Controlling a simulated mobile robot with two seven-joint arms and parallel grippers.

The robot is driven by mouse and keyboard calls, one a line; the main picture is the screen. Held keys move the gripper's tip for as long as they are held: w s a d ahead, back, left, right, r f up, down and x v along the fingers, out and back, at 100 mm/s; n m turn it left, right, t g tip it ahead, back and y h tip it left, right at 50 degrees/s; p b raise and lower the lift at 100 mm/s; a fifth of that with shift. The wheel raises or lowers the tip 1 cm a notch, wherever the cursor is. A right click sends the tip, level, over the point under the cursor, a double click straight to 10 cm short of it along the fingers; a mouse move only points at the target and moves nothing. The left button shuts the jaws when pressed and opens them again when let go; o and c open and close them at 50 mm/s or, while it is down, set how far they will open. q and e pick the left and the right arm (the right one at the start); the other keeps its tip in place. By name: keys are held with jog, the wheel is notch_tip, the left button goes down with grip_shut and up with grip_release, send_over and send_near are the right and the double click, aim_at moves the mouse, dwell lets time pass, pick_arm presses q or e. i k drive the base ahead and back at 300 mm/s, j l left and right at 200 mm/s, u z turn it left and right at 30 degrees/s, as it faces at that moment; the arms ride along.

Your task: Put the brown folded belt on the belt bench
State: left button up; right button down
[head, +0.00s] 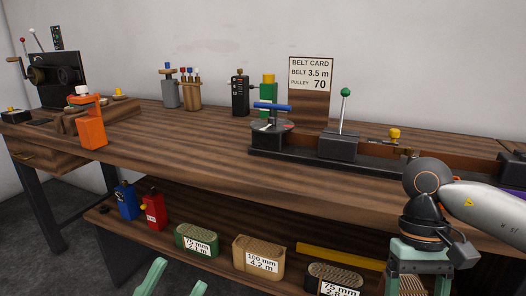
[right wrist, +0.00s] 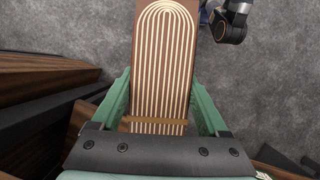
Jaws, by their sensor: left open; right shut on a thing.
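The brown folded belt (right wrist: 165,60) has pale lengthwise lines and a rounded fold at its far end. My right gripper (right wrist: 162,105) is shut on it, a green finger at each side. In the head view my right gripper (head: 415,284) is at the lower right, in front of the table edge; only a little brown shows between its fingers. What looks like the belt bench is a long black base (head: 300,158) on the tabletop, with a round pulley, a green-knobbed lever and a yellow-knobbed part. My arm hides some of its right part. My left gripper (head: 174,284) is open and empty at the bottom edge.
A belt card (head: 311,74) reads belt 3.5 m, pulley 70. An orange tool (head: 92,126) stands at left. The table's middle front is clear.

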aim_at(158, 141)
jog(key=i+j+u, duration=0.2)
jog(key=j, duration=0.15)
jog(key=j+u, duration=0.25)
jog(key=j, duration=0.15)
jog(key=i+j+u, duration=0.2)
jog(key=j, duration=0.15)
jog(key=j+u, duration=0.25)
jog(key=i+j, duration=0.05)
